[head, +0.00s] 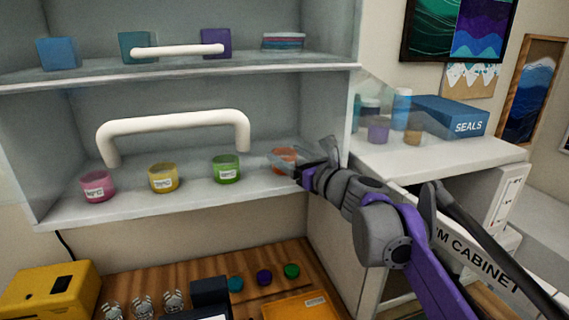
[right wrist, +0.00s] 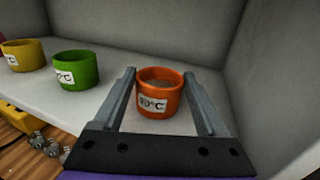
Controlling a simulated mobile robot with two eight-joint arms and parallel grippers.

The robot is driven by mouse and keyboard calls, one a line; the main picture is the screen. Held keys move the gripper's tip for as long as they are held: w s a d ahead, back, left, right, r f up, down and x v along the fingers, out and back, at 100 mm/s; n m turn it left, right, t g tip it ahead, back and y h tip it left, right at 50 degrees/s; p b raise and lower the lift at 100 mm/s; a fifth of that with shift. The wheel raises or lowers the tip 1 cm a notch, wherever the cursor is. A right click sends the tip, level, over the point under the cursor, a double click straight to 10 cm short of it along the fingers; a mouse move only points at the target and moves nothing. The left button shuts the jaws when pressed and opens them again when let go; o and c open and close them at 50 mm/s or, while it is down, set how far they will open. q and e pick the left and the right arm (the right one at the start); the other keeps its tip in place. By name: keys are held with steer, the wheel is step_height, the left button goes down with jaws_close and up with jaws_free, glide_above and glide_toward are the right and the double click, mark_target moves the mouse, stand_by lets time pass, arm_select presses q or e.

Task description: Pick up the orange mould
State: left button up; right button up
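The orange mould (head: 285,158) stands upright on the lower cabinet shelf, at the right end of a row of moulds. In the right wrist view the orange mould (right wrist: 159,96) has a white label and sits between the two fingers of my right gripper (right wrist: 165,100). The fingers are apart, with a visible gap on the right side; whether the left finger touches cannot be told. In the head view my right gripper (head: 300,163) reaches in from the right and partly covers the mould. My left gripper does not show.
Green (head: 226,168), yellow (head: 163,177) and pink (head: 97,186) moulds stand left of the orange one. A white handle (head: 175,122) hangs in front of the shelf. The cabinet side wall (right wrist: 280,90) is close on the right. A wooden bench (head: 255,262) lies below.

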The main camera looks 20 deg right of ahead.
steer(key=c, duration=0.9)
